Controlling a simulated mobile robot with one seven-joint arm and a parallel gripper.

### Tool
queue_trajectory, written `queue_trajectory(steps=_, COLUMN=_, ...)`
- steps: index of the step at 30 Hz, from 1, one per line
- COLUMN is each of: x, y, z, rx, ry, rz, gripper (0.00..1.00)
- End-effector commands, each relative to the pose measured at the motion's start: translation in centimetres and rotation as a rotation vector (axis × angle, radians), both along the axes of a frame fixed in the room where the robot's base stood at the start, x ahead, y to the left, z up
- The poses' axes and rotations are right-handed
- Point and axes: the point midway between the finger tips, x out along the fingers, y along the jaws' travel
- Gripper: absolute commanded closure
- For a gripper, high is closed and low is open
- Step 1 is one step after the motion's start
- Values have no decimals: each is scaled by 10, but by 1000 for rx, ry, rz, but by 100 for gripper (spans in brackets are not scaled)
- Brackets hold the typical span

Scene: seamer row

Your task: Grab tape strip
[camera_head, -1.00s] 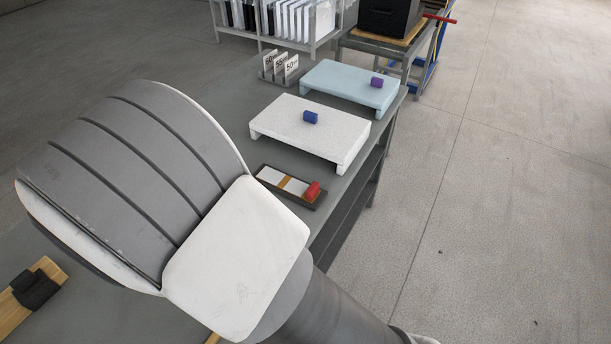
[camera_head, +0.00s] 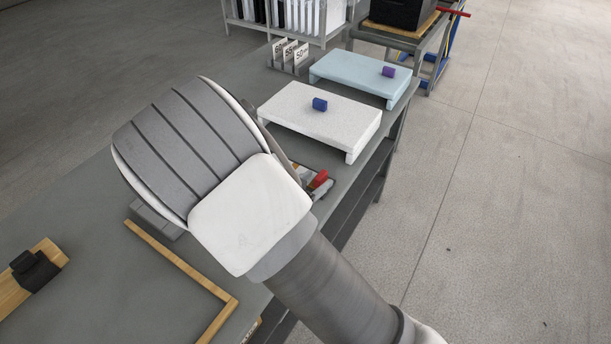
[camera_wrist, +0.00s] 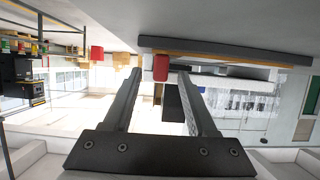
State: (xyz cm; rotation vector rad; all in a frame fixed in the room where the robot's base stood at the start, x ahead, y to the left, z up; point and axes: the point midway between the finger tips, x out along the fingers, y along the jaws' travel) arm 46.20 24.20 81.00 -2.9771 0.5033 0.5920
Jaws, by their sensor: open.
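The dark tray (camera_head: 329,186) at the near end of the white raised board is mostly hidden behind my arm in the head view. A red piece (camera_head: 319,180) shows at its right end. An orange-tan bit beside it may be the tape strip, too small to tell. In the wrist view, my gripper (camera_wrist: 158,75) is open, its two dark fingers apart. The red piece (camera_wrist: 161,66) appears between the fingertips, apparently beyond them. A dark bar with a tan edge, probably the tray (camera_wrist: 230,52), runs across the top. In the head view my gripper is hidden behind my arm.
A white raised board (camera_head: 345,118) carries a blue piece (camera_head: 320,104); a light blue board (camera_head: 350,77) carries a purple piece (camera_head: 389,71). Number cards (camera_head: 289,53) stand behind. A wooden frame (camera_head: 180,262) lies at the near left. The floor right of the bench is clear.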

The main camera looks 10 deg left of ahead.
Motion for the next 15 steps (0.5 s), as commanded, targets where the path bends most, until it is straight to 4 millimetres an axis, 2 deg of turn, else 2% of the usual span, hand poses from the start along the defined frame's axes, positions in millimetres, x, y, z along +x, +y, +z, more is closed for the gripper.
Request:
queue_trajectory(steps=3, x=18, y=-6, z=-9, rx=0, ry=-2, rz=-3, gripper=43)
queue_trajectory(steps=6, x=26, y=-9, z=-12, rx=0, ry=-1, rz=-1, gripper=43)
queue_trajectory(steps=12, x=27, y=-9, z=-11, rx=1, ry=0, rz=0, gripper=43)
queue_trajectory(steps=15, x=27, y=-9, z=-11, rx=1, ry=0, rz=0, gripper=59)
